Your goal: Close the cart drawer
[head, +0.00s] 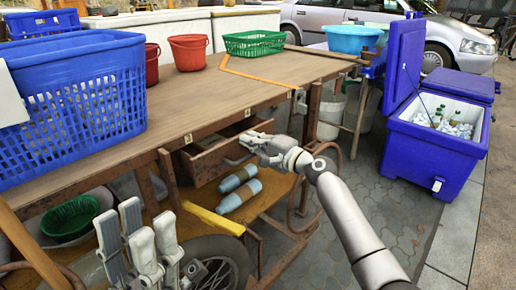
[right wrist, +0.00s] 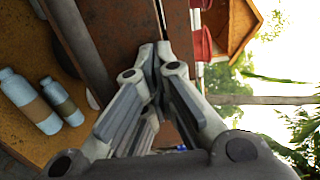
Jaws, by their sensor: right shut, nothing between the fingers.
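The cart drawer (head: 205,163) is a wooden box under the cart's tabletop in the head view. It stands partly pulled out, with its open top showing. My right gripper (head: 247,142) is shut and empty at the drawer's front right end; contact is unclear. In the right wrist view the shut fingers (right wrist: 154,50) lie against a brown wooden surface, and they hide part of it. My left gripper (head: 136,215) is open and empty at the lower left, pointing up in front of the cart, away from the drawer.
Two pale blue bottles (head: 240,194) lie on the shelf below the drawer. The wooden tabletop (head: 215,95) carries a blue basket (head: 75,100), red buckets (head: 188,52) and a green basket (head: 254,43). A blue cooler (head: 435,150) stands right; paving (head: 375,205) between is clear.

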